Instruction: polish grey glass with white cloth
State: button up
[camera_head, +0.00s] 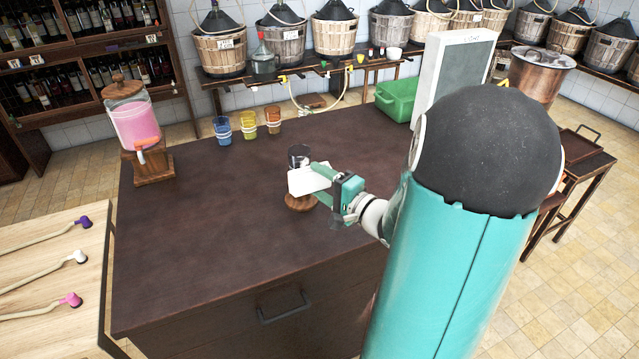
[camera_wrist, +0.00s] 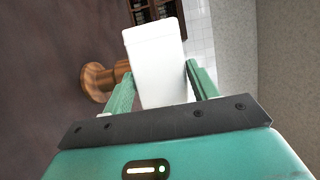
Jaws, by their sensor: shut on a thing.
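My gripper (camera_head: 324,183) is shut on a white cloth (camera_head: 307,180) above the dark counter. The cloth also shows between both green fingers in the wrist view (camera_wrist: 155,50). The grey glass (camera_head: 299,152) shows its dark upper part just behind the cloth; the cloth hides its lower part. I cannot tell whether cloth and glass touch. A round wooden stand (camera_head: 299,204) is below the cloth, and its turned wood shows at left in the wrist view (camera_wrist: 93,83). The glass cannot be made out in the wrist view.
The counter (camera_head: 210,240) is clear at left and front. Blue (camera_head: 222,131), yellow (camera_head: 248,126) and orange (camera_head: 273,121) cups stand at its back. A pink-filled dispenser (camera_head: 134,125) is at back left. A green bin (camera_head: 396,100) and a framed board (camera_head: 452,70) are at back right.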

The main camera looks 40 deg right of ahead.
aim_at(298, 159)
jog(key=shift+w+d, duration=0.2)
jog(key=shift+w, duration=0.6)
jog(key=shift+w+d, duration=0.15)
jog(key=shift+w, duration=0.7)
jog(key=shift+w+d, duration=0.2)
jog(key=shift+w, duration=0.6)
jog(key=shift+w+d, duration=0.15)
jog(key=shift+w, duration=0.4)
jog(key=shift+w+d, duration=0.15)
jog(key=shift+w, duration=0.4)
jog(key=shift+d, duration=0.1)
jog(key=d, duration=0.3)
jog(key=shift+s+d, duration=0.1)
jog(key=shift+s, duration=0.25)
